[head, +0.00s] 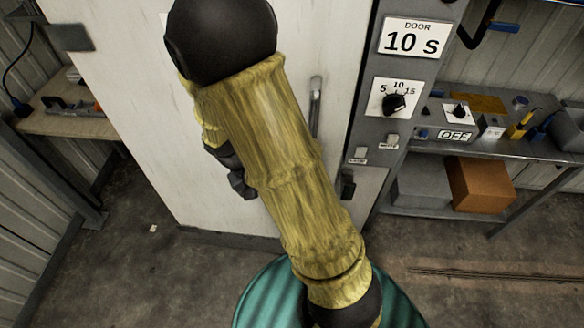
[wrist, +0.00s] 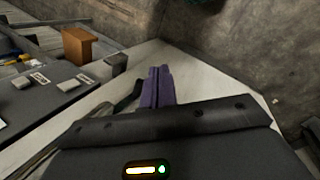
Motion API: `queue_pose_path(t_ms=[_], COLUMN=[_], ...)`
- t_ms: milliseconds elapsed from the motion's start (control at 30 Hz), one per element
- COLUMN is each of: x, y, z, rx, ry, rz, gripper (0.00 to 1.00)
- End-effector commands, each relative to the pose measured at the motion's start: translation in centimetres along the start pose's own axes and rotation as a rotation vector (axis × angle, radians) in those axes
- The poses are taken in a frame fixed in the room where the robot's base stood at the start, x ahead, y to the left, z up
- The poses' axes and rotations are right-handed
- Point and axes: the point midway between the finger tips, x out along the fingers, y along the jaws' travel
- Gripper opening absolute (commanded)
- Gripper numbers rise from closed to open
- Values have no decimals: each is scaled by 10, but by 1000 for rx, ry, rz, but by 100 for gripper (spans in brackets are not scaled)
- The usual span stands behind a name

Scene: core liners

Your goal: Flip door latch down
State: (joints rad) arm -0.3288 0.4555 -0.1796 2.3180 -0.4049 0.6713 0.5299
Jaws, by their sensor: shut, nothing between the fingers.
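The door (head: 140,110) is a large white panel, upright. A small black latch (head: 347,185) sits low at its right edge, beside the grey control panel; in the wrist view it seems to be the dark block (wrist: 117,62). Whether the latch is up or down is too small to tell. My gripper (wrist: 158,72) has purple fingers, pressed together and empty. They are in front of the white door, a little to the right of the latch in the wrist view. In the head view my yellow-sleeved arm hides the fingers.
A grey door handle (head: 315,105) stands above the latch. The control panel (head: 372,110) carries a "DOOR 10 s" sign (head: 414,38), a dial (head: 395,104) and small switches. A shelf at right holds a cardboard box (head: 482,184). A green drum (head: 262,295) stands below my arm.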

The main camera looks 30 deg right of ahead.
Motion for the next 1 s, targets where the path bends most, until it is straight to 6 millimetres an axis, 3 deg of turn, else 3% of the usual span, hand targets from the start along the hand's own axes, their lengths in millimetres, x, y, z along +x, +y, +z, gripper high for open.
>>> queue_pose_path(t_ms=[33,200,400,700,1000], x=[15,45,64,60,57], y=[-5,-6,-11,-37,-40], z=[-7,-32,-70,-124,-130], rx=[-8,5,30,55,63], ry=[-26,-57,28,316,361], rz=[72,345,698,1101,1141], gripper=[0,0,0,0,0])
